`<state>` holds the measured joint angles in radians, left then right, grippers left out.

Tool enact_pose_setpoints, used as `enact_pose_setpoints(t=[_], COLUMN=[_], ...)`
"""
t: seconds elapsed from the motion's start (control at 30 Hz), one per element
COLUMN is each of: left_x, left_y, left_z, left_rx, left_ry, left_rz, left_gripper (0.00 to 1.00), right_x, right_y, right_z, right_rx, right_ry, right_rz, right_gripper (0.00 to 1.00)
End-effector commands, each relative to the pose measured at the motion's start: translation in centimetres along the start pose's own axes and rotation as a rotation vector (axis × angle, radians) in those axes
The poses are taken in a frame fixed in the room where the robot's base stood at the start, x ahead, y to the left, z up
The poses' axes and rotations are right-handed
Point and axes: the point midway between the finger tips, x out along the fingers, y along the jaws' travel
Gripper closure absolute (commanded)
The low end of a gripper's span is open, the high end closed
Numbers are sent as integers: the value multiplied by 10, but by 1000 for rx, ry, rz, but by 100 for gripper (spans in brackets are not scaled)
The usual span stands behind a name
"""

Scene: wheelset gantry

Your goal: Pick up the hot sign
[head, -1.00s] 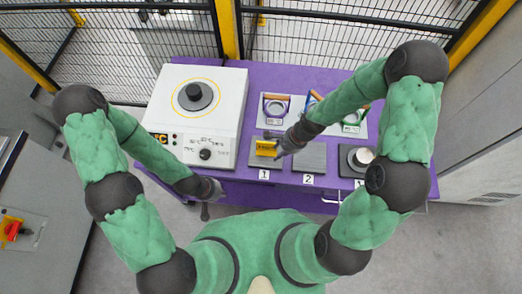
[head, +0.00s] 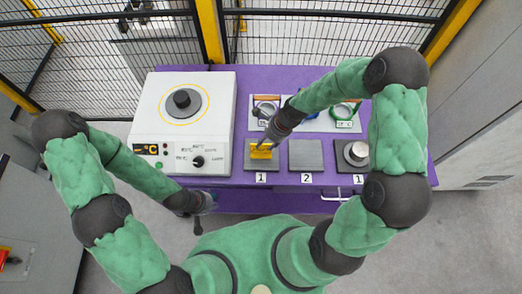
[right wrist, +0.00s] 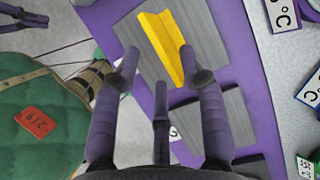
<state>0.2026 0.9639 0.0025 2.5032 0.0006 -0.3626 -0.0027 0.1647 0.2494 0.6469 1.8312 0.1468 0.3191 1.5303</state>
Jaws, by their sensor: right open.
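The hot sign is a yellow angled piece (head: 260,152) on the grey square pad labelled 1 (head: 247,167) at the front of the purple table. In the right wrist view the sign (right wrist: 163,45) lies ahead between my fingertips; any lettering is not readable. My right gripper (head: 267,143) is over the sign in the head view and partly hides it. In the right wrist view my right gripper (right wrist: 160,58) is open, its fingers spread either side of the sign's near end; contact cannot be told. My left gripper (head: 207,202) is low at the table's front left, its fingers unclear.
A white hotplate unit (head: 215,120) with a knob and °C display stands left of the sign. An empty grey pad (head: 305,153) labelled 2 is to the right, then a dark pad with a metal cylinder (head: 356,152). Ring-shaped items on cards (head: 343,112) lie behind. A mesh fence closes the back.

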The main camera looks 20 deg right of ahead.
Motion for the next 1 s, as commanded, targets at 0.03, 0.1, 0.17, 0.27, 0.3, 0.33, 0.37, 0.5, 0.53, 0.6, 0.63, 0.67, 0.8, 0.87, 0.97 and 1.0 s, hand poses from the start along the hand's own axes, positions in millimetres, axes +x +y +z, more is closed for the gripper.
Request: enact_pose_setpoints(t=[0.03,0.1,0.17,0.27,0.3,0.33,0.37,0.5,0.53,0.6,0.63,0.67,0.8,0.87,0.97,1.0], left_x=[1,2,3,7,9,10,11,13,13,12,12,12,12,12,12,12], left_y=[0,-1,-1,-2,-3,-4,-4,-5,-5,-4,-4,-4,-4,-4,-4,-4], left_z=[0,0,0,0,0,0,0,0,0,0,0,0,0,0,0,0], left_rx=[0,0,0,0,0,0,0,0,0,0,0,0,0,0,0,0], left_ry=[0,0,0,0,0,0,0,0,0,0,0,0,0,0,0,0], left_rz=[0,0,0,0,0,0,0,0,0,0,0,0,0,0,0,0], left_gripper=[100,100,100,100,100,100,100,100,100,100,100,100,100,100,100,100], right_x=[3,6,12,26,32,37,41,53,53,53,53,53,52,52,52,52], right_y=[0,0,0,0,-1,-1,-1,-2,-2,-2,-2,-2,-2,-2,-2,-2], right_z=[0,0,-1,-2,-3,-3,-3,-2,-2,-2,-2,-2,-2,-2,-2,-2], right_rx=[0,-1,-1,-1,0,0,0,-1,-2,-2,-1,-1,-1,-1,-1,-1], right_ry=[0,0,0,0,0,0,0,0,0,0,0,0,0,0,0,0], right_rz=[-1,-1,0,2,1,0,2,-1,-1,-2,-2,-2,-2,-2,-1,-1], right_gripper=[57,57,57,57,57,57,57,57,57,57,57,57,83,100,100,100])
